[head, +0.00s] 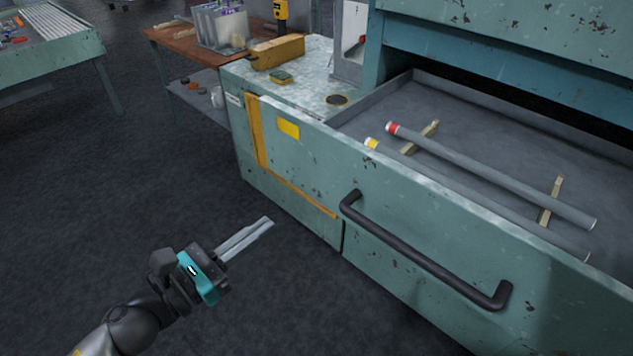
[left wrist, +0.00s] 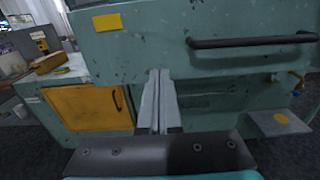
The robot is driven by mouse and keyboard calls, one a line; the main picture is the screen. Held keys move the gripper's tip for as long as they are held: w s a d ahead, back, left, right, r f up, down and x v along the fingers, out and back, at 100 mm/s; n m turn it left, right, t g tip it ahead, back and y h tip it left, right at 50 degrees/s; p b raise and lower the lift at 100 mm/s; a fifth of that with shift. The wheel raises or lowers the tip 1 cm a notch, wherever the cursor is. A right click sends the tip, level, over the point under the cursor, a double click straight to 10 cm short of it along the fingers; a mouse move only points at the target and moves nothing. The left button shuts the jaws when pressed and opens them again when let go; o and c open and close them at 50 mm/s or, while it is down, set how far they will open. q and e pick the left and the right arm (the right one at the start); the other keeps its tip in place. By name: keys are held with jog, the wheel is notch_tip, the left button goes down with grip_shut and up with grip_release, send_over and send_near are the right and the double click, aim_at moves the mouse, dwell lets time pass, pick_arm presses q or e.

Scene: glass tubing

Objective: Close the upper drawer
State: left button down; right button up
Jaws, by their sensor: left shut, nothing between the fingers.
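The upper drawer (head: 300,155) is pulled far out of the teal cabinet (head: 480,50). Its front carries a black bar handle (head: 425,250) and a yellow label (head: 288,128). Two grey tubes, one with a red end (head: 490,175) and one with a yellow end (head: 470,195), lie inside on small wooden supports. My left gripper (head: 268,222) is shut and empty, in front of the drawer and left of the handle, apart from both. In the left wrist view its fingers (left wrist: 158,78) point toward the drawer front, with the handle (left wrist: 250,41) to the upper right. My right gripper is out of view.
A speckled worktop (head: 310,85) with a yellow-brown block (head: 277,52), a sponge (head: 280,77) and a dark round disc (head: 337,100) stands beyond the drawer. A brown table (head: 180,50) is behind it. The dark floor (head: 150,180) at left is free.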

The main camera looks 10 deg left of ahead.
aim_at(328, 178)
pick_arm(q)
jog(key=p+x, duration=0.3)
jog(key=x, duration=1)
jog(key=shift+w+d, duration=0.25)
jog(key=shift+w, duration=0.1)
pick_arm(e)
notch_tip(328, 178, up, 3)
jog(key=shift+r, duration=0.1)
